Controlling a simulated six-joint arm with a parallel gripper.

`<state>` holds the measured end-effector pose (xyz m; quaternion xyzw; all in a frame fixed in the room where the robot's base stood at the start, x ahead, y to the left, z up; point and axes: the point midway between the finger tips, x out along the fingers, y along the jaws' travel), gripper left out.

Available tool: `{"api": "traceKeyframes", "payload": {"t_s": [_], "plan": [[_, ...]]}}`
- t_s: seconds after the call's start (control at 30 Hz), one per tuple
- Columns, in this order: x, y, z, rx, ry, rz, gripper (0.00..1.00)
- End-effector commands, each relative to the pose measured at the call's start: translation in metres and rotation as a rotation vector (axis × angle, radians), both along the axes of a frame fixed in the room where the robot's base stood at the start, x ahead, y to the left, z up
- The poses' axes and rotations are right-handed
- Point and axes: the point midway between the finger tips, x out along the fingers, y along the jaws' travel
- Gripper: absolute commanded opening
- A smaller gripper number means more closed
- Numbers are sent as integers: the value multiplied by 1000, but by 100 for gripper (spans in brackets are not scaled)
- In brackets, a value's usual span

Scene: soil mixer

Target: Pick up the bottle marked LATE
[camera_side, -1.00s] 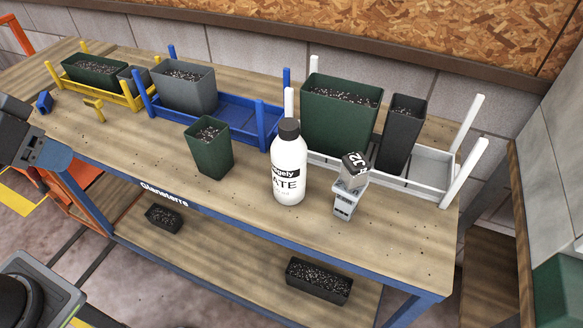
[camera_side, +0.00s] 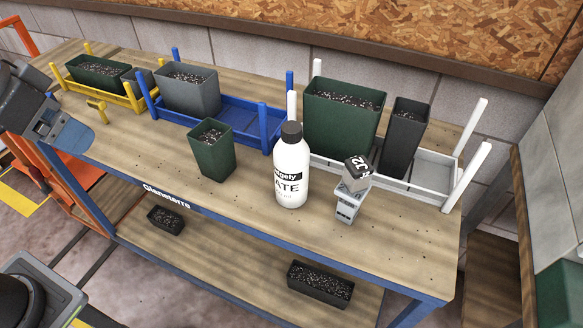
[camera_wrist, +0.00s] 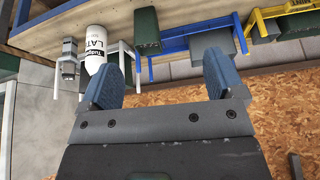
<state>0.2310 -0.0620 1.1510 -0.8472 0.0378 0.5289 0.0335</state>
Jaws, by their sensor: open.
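A small grey device with a dark top (camera_side: 350,186) stands close right of the bottle. A green pot (camera_side: 214,152) stands to its left. Behind are a white rack (camera_side: 433,165), a blue rack (camera_side: 236,125) and a yellow rack (camera_side: 116,97) with pots. The front bench strip is mostly clear.

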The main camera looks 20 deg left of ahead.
Motion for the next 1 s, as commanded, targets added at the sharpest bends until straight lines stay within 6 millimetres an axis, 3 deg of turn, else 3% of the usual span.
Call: {"api": "traceKeyframes", "payload": {"t_s": [0.2,0.33,0.5,0.73,0.83,1.0], "plan": [[72,-46,45,42,88,-243,88],[112,-82,59,68,136,-391,88],[159,-139,60,101,195,-588,88],[195,-210,42,137,255,-812,88],[201,-228,35,146,269,-868,88],[204,-239,25,152,278,-903,88]]}}
